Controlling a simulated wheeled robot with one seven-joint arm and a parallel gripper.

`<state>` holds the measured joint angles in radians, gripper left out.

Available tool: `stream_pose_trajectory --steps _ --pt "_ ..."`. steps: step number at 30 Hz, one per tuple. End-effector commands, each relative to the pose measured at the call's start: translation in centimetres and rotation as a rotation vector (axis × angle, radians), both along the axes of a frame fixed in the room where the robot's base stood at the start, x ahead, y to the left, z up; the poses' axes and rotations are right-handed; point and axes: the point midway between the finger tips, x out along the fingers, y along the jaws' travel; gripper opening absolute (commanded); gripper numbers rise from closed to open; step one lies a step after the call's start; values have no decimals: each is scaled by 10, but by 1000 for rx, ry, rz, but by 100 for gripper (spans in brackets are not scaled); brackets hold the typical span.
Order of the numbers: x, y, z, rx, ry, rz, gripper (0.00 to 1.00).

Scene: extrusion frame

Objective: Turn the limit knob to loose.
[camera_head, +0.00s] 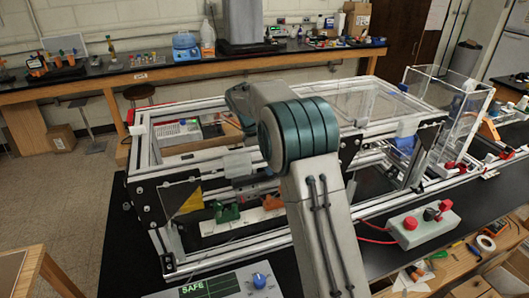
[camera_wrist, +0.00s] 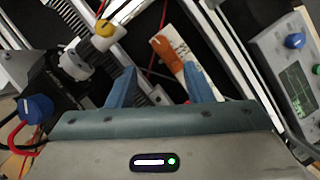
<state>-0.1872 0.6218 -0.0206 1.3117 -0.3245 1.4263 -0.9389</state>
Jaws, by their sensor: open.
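No label reading "limit" or "loose" can be made out. A blue knob (camera_head: 259,280) sits on a grey panel (camera_head: 222,284) whose green display reads SAFE. The same knob appears at the right of the wrist view (camera_wrist: 295,40), beside the panel's green screen. A second blue knob (camera_wrist: 37,108) shows at the left of the wrist view, and a yellow round knob (camera_wrist: 104,27) near its top. My gripper (camera_wrist: 158,82) is open, with two blue fingers apart and nothing visible between them. In the head view my arm hides it.
The aluminium extrusion frame (camera_head: 215,258) fills the black table. An orange part (camera_wrist: 170,48) on a white strip lies beyond my fingers. A grey box with red knobs (camera_head: 420,229) and red cables is at right, with loose tools near the front edge. A clear tank (camera_head: 449,112) stands behind.

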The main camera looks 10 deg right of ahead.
Motion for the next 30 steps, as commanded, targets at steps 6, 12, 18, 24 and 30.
stream_pose_trajectory --steps 6,12,18,24,30 --pt "5 13 32 1 -1 3 46" --pt "7 17 43 1 -1 2 46" --pt "7 17 44 0 1 2 46" --pt "6 14 49 -4 -19 -8 46" --pt "-2 -11 93 -42 -202 -99 46"
